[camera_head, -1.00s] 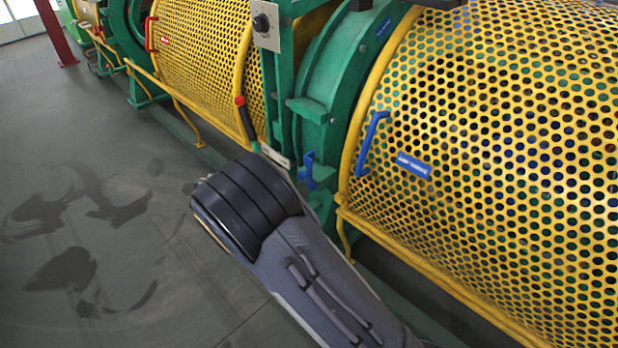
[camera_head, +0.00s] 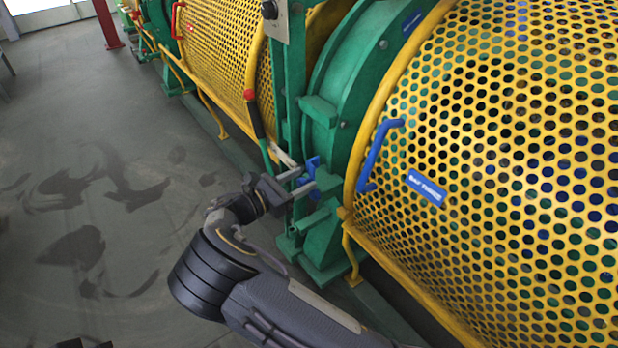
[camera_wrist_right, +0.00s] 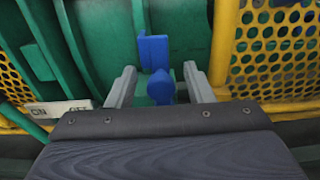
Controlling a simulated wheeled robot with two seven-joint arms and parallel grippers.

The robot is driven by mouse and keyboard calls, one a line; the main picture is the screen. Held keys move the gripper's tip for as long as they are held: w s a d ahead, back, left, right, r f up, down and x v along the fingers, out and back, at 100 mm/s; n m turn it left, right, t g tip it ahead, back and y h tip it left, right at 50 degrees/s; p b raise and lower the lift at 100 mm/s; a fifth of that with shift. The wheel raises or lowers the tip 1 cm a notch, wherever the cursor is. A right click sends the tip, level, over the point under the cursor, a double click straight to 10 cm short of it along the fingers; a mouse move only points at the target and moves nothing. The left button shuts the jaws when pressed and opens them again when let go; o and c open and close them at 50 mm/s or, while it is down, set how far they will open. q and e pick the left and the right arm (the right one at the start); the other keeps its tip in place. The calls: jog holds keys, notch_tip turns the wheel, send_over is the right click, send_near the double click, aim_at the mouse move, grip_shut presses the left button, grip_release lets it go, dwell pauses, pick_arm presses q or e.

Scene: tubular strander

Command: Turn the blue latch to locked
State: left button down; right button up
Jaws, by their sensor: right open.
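The blue latch (camera_head: 312,164) is on the green frame, left of the near yellow guard. In the right wrist view it shows as a blue knob (camera_wrist_right: 161,86) with a pointed top, below a blue bracket (camera_wrist_right: 153,52). The knob sits below the bracket. My right gripper (camera_head: 309,178) is open at the latch, and in the wrist view its fingers (camera_wrist_right: 160,70) stand on either side of the knob. Gaps show on both sides. My left gripper is not clearly seen.
A red-knobbed lever (camera_head: 257,118) stands just left of the latch, with an ON/OFF plate (camera_wrist_right: 60,110) by it. The perforated yellow guard (camera_head: 500,130) has a blue handle (camera_head: 374,155). A control box with a dial (camera_head: 274,15) is above. The floor (camera_head: 110,220) at left is open.

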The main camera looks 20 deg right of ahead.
jog(key=shift+x, duration=1.35)
grip_shut()
